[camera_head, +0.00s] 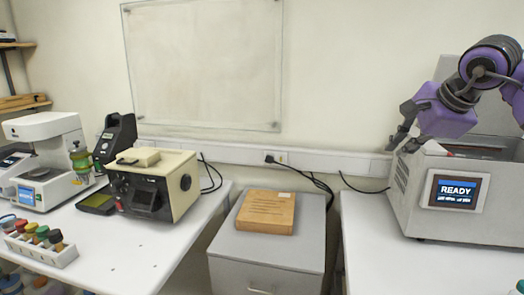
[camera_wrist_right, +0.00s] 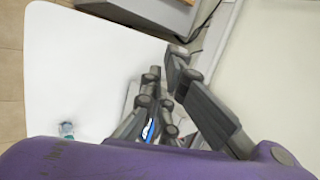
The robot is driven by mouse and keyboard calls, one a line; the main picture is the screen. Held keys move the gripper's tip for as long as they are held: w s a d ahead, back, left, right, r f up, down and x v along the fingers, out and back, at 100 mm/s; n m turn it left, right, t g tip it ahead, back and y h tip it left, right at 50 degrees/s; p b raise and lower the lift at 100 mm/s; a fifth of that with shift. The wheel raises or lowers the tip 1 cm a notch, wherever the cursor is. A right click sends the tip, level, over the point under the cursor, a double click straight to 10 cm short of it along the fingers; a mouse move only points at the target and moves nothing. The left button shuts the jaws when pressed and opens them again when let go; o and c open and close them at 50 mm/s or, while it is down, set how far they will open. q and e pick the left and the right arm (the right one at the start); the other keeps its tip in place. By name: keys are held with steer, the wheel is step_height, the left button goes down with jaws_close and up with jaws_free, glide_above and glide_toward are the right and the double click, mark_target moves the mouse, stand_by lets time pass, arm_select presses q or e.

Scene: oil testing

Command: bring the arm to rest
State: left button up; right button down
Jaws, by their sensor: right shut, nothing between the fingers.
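My right arm, purple and black, comes in at the upper right of the head view. Its gripper (camera_head: 402,145) is shut and empty, hanging beside the upper left edge of the grey machine whose screen reads READY (camera_head: 457,193). The gripper's dark fingers also show in the right wrist view (camera_wrist_right: 164,70), with a white table top beyond them. I cannot tell whether a fingertip touches the machine. My left gripper is not in view.
The right white table (camera_head: 385,250) is bare in front of the machine. A wooden box (camera_head: 266,211) lies on a grey cabinet (camera_head: 265,250). A beige device (camera_head: 152,182), a white instrument (camera_head: 45,160) and a rack of capped bottles (camera_head: 40,244) stand on the left table.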

steer(key=w+a+f+m+t+y, duration=0.1)
steer(key=a+f+m+y, duration=0.35)
steer(key=a, duration=0.85)
steer(key=w+a+f+m+y, duration=0.1)
steer(key=a+f+m+y, duration=0.1)
steer(key=a+m+y, duration=0.7)
steer(key=s+d+f+m+t+h, duration=0.2)
steer(key=f+m+h, duration=0.1)
steer(key=f+m, duration=0.65)
steer(key=s+d+f+m+t+h, duration=0.1)
steer(key=d+f+m+t+h, duration=0.2)
steer(key=f+m, duration=0.7)
steer(key=s+f+m+t+h, duration=0.2)
steer(key=f+m+h, duration=0.2)
steer(key=f+m, duration=0.6)
steer(key=s+f+m+g+h, duration=0.2)
steer(key=s+f+m+g, duration=0.1)
steer(key=s+f, duration=1)
steer(key=s+f+m+g+h, duration=0.1)
steer(key=s+f+m+g, duration=0.2)
steer(key=s+f, duration=1)
steer(key=s+m, duration=0.3)
steer(key=s, duration=0.1)
steer(key=shift+s+a+f+g+h, duration=0.2)
steer(key=shift+s+a+g+h, duration=0.1)
steer(key=shift+s+g+h, duration=0.1)
